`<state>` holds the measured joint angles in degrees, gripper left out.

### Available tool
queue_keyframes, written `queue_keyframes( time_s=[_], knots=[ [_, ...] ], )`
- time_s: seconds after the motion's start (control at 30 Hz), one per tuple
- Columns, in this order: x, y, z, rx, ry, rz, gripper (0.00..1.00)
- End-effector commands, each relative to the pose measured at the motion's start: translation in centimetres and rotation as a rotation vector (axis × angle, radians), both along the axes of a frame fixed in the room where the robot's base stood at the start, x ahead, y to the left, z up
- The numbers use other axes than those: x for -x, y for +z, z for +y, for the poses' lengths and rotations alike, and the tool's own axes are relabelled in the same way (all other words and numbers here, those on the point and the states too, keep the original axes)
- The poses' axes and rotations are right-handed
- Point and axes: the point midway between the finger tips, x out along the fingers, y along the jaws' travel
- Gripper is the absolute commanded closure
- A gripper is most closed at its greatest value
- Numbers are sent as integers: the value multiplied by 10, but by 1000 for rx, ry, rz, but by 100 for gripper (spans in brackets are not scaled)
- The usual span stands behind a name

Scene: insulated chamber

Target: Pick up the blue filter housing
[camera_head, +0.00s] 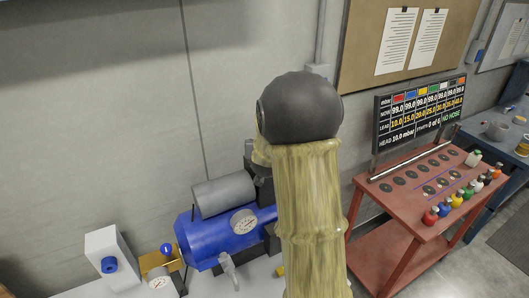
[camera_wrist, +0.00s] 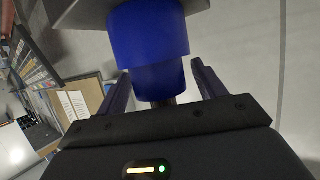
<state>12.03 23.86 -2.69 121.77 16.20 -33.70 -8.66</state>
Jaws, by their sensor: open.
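A blue stepped cylinder, which looks like the filter housing (camera_wrist: 150,40), fills the upper middle of the wrist view. Its wide part meets a grey block (camera_wrist: 85,12) at the top edge, and its narrower part points toward my palm. My gripper (camera_wrist: 162,72) is open, with one dark finger on each side of the housing's narrower part. I see gaps between the fingers and the housing, so it is not gripped. In the head view my tan arm hides my gripper, and I cannot pick out this housing there for certain.
A blue tank (camera_head: 210,236) with a gauge and a grey cylinder (camera_head: 224,194) on top stands left of my arm. A brass fitting with a gauge (camera_head: 158,281) and a white block (camera_head: 104,245) stand farther left. A red cart (camera_head: 400,215) with several small bottles is right.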

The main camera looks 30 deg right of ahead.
Motion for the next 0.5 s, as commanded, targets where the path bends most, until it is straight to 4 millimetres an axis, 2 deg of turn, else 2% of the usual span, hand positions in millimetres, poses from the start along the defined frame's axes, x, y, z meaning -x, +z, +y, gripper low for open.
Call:
queue_keyframes(
  time_s=[0.3, 0.5],
  knots=[
    [0, 0, 0, 0, 0, 0, 32],
    [0, 0, 0, 0, 0, 0, 72]
  ],
)
